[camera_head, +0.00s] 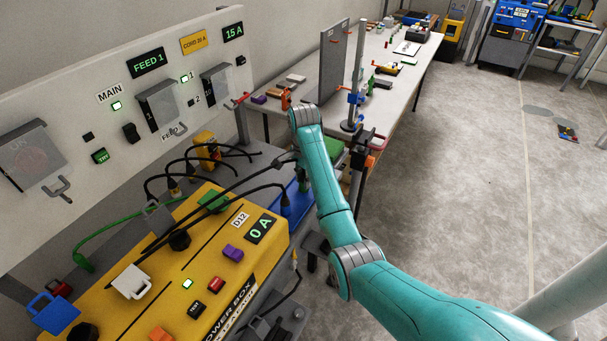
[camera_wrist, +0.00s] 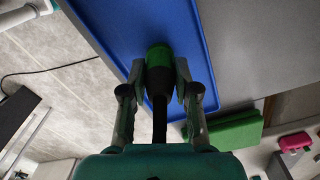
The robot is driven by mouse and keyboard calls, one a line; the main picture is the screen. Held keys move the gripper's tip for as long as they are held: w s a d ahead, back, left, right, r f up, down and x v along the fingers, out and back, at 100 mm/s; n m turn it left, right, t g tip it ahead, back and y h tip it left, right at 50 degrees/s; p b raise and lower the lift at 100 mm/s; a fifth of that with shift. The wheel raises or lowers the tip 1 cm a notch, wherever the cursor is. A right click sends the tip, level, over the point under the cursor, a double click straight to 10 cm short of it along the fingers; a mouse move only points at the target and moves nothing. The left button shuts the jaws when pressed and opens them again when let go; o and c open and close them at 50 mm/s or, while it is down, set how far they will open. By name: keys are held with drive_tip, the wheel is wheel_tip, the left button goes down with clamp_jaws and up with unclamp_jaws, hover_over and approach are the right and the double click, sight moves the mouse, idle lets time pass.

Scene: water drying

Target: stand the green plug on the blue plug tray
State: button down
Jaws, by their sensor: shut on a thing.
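The green plug (camera_wrist: 158,57) is in the wrist view, with a green end, a dark body and a black cable running back toward my wrist. My gripper (camera_wrist: 160,72) is shut on it, one finger on each side. The blue plug tray (camera_wrist: 192,32) lies beyond the plug, its flat blue face filling the upper middle. The plug's green end points at the tray; I cannot tell whether it touches. In the head view a blue edge of the tray (camera_head: 297,197) shows beside my arm, which hides most of the gripper and the plug.
A yellow power box (camera_head: 150,262) with several black cables stands left of my arm in the head view. A green block (camera_wrist: 236,134) lies beside the tray. A long workbench (camera_head: 400,72) with tools stands behind.

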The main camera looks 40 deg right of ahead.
idle(0.3)
drive_tip(key=c, duration=0.9)
unclamp_jaws()
drive_tip(key=shift+f, duration=0.1)
drive_tip(key=shift+o, duration=0.2)
